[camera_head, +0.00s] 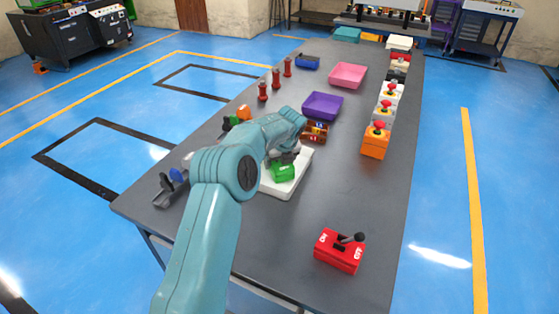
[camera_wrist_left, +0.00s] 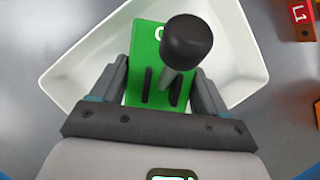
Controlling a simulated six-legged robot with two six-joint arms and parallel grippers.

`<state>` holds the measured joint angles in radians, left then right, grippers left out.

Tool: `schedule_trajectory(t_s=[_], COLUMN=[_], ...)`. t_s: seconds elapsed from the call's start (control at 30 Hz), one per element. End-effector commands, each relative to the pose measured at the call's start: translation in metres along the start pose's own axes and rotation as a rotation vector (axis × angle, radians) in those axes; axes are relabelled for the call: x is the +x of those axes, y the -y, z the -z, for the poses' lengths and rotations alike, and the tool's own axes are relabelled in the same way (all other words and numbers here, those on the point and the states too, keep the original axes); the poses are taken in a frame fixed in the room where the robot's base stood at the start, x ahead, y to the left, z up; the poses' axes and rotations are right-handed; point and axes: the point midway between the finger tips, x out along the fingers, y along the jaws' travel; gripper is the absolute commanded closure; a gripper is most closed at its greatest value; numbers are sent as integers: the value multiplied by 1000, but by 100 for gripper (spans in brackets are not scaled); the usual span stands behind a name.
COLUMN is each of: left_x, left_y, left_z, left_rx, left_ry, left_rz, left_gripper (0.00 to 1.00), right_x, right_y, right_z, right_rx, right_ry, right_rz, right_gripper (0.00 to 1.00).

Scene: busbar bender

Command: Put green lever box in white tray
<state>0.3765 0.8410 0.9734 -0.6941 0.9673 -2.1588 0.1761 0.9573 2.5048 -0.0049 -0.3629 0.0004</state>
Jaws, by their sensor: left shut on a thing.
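The green lever box (camera_head: 282,173) is held over the white tray (camera_head: 276,192) in the head view. In the left wrist view the green lever box (camera_wrist_left: 147,52) has a black-knobbed lever and sits between the fingers of my left gripper (camera_wrist_left: 155,88). The white tray (camera_wrist_left: 70,80) is behind it in that view, its rim around the box. My left gripper (camera_head: 284,158) is shut on the box. Whether the box touches the tray floor I cannot tell. The arm hides part of the tray. My right gripper is not in view.
A red lever box (camera_head: 339,251) stands at the table's near end. A purple tray (camera_head: 322,106) and a pink tray (camera_head: 348,75) lie farther back. Orange and white button boxes (camera_head: 375,142) line the right side. The table between the white tray and red box is clear.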

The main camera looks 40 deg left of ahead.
Motion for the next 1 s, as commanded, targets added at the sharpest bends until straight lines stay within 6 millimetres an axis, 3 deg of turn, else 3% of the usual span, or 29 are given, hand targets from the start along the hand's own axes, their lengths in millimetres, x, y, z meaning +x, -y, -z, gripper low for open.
schedule_trajectory(t_s=[0.33, 0.37, 0.43, 0.77, 1.0], left_x=[3, 4, 4, -4, -53], left_y=[0, 0, 0, 0, 1], left_z=[1, 2, 1, -1, -1], left_rx=[0, 0, 0, 0, 0], left_ry=[1, 0, 0, 2, 4], left_rz=[0, 0, 0, 2, 4], left_gripper=[66, 22, 0, 0, 0], right_x=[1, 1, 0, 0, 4], right_y=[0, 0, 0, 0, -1], right_z=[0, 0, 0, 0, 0], right_rx=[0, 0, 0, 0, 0], right_ry=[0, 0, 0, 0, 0], right_rz=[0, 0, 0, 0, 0], right_gripper=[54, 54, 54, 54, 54])
